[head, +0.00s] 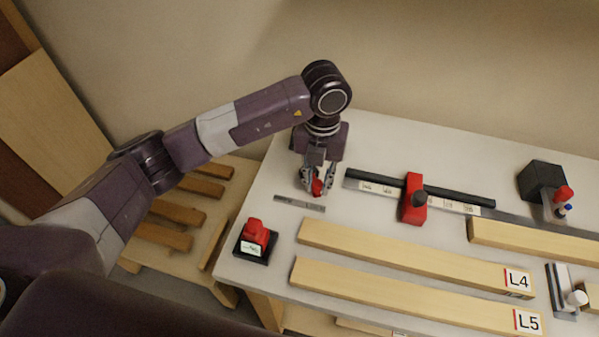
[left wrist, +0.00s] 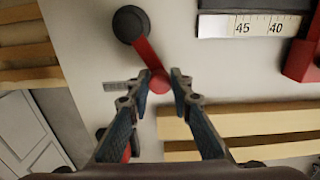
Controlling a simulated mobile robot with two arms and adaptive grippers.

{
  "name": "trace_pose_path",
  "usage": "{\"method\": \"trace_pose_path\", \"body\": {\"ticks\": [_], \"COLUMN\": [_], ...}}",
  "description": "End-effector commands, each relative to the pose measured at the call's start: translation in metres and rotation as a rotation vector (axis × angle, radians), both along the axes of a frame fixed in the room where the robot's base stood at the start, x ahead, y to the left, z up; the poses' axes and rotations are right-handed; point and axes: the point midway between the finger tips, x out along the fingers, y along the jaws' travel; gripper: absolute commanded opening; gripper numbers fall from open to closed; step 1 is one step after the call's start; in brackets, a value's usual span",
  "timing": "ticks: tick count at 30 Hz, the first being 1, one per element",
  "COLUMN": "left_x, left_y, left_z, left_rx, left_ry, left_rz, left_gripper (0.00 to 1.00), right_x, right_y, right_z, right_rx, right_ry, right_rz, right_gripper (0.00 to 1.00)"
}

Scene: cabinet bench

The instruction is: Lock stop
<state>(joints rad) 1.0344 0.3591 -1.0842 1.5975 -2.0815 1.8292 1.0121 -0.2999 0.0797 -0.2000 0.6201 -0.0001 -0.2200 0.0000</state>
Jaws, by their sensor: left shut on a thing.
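My left gripper (head: 318,186) points down at the bench left of the scale rail. In the left wrist view its two fingers (left wrist: 164,82) are on either side of the round red end of a red lever (left wrist: 149,56), shut on it. The lever runs up to a round black pivot (left wrist: 130,23). In the head view the gripper hides most of the lever. The red stop (head: 411,205) with a black knob sits across the black rail (head: 455,195) with its white number scale, apart from the gripper. It also shows in the left wrist view (left wrist: 303,58). My right gripper is out of view.
A red device on a black base (head: 255,241) stands at the bench's left front corner. A small metal strip (head: 299,203) lies near the gripper. Boards marked L4 (head: 400,255) and L5 (head: 400,292) lie in front. A black block (head: 541,181) stands at right.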

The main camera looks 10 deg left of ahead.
Motion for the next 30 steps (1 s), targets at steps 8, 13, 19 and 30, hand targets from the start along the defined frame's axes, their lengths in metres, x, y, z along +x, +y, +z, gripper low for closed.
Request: {"method": "trace_pose_path", "body": {"ticks": [8,13,19,30], "left_x": [-0.0002,0.0003,0.0026,0.0039], "left_y": [-0.0010,-0.0016,-0.0047,-0.0077], "left_z": [-0.0002,-0.0005,-0.0008,-0.0002], "left_rx": [-0.001,0.000,0.000,-0.001], "left_ry": [0.001,0.001,0.001,0.001], "left_rz": [-0.001,-0.001,0.000,-0.001], "left_gripper": [0.13,0.13,0.13,0.13], "right_x": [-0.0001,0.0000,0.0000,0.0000], "right_y": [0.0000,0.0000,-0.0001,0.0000], "right_z": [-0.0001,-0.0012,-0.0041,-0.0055], "right_rx": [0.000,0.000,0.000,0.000], "right_ry": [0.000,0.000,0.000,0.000], "right_rz": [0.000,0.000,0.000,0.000], "right_gripper": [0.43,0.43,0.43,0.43]}}
